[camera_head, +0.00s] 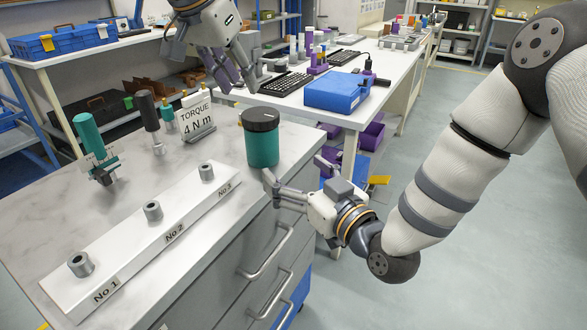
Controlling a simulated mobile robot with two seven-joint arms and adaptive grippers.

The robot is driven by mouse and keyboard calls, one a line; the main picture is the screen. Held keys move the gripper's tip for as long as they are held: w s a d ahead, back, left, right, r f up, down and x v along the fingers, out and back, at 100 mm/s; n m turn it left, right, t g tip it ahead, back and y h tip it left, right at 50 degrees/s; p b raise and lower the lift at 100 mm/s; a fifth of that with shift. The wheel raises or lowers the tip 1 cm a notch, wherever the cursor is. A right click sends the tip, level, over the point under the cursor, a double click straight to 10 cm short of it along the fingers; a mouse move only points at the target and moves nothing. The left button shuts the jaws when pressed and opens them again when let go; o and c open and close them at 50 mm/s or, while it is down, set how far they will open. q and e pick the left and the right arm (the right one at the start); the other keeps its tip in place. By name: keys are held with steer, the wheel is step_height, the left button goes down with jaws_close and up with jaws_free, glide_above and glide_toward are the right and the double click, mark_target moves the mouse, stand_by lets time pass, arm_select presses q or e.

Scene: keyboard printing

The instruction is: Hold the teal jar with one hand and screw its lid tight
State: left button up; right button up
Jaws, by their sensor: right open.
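The teal jar (262,147) stands upright at the right edge of the near bench. Its dark lid (260,120) sits on top; I cannot tell how tightly it is seated. My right gripper (296,170) is open and empty, low beside the jar on its right. One fingertip is close to the jar's base; I cannot tell whether they touch. My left gripper (239,84) hangs above and behind the jar, pointing down, clear of the lid. Its fingers look apart, with nothing visible between them.
A torque sign reading 4 N m (197,117) stands left of the jar, near upright tools including a teal-handled one (90,135). A white block with numbered sockets (142,238) lies in front. A second table (400,60) holds a blue box (337,91) and keyboards.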

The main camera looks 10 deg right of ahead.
mark_target(270, 150)
steer(key=x, duration=1.2)
jaws_close()
stand_by(0.3)
stand_by(0.6)
steer(key=shift+c, duration=0.2)
jaws_free()
